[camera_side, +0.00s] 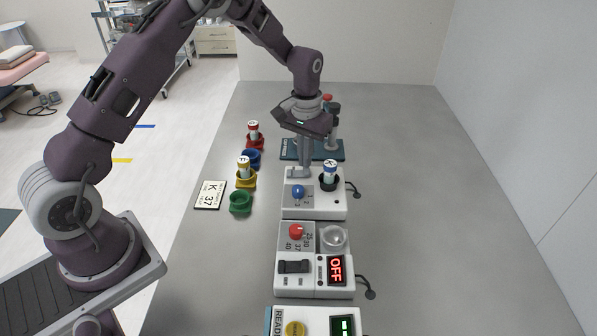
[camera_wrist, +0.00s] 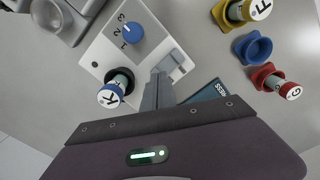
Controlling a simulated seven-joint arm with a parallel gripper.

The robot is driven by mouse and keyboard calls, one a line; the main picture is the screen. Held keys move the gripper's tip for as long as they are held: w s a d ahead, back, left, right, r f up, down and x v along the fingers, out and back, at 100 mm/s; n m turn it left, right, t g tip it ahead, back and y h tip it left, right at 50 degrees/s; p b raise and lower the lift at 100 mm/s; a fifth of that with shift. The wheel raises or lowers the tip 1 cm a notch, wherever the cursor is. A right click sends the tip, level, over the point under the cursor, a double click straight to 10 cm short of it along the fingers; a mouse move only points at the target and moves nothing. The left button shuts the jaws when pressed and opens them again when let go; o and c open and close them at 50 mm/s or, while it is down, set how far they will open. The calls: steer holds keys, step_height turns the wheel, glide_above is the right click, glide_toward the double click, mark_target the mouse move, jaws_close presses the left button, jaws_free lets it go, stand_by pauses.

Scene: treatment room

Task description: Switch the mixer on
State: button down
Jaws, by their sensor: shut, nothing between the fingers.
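The white box with a blue knob (camera_side: 298,191) marked 1, 2, 3 appears to be the mixer (camera_side: 300,212); it also shows in the wrist view (camera_wrist: 105,50). A vial marked K (camera_side: 330,172) with a blue and white top stands in its black cup (camera_wrist: 118,77). A grey switch-like part (camera_wrist: 174,66) sits at the box's far-left corner. My gripper (camera_side: 304,174) points down at that corner, shut and empty. In the wrist view its fingertips (camera_wrist: 157,78) are right beside the grey part; I cannot tell whether they touch it.
Nearer stands a white device (camera_side: 314,285) with a red knob, a clear dome and a display reading OFF. A reader (camera_side: 315,321) is at the front. Red, blue, yellow and green holders (camera_side: 240,202) and a K 37 card (camera_side: 210,195) lie left. The table's right side is clear.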

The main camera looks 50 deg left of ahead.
steer(key=shift+f, duration=1)
stand_by(0.6)
steer(key=shift+r, duration=3.55)
step_height(320, 180, up, 8)
steer(key=t, duration=0.1)
glide_above(305, 171)
steer(key=s+d, duration=0.1)
steer(key=s, duration=0.2)
steer(key=s+d+r+m+t, duration=0.1)
steer(key=s+d+r+t, duration=0.15)
steer(key=s+r, duration=0.7)
steer(key=s+d+r+m+t, duration=0.1)
steer(key=s+d+m+t, duration=0.1)
steer(key=s, duration=1.7)
steer(key=shift+d, duration=0.15)
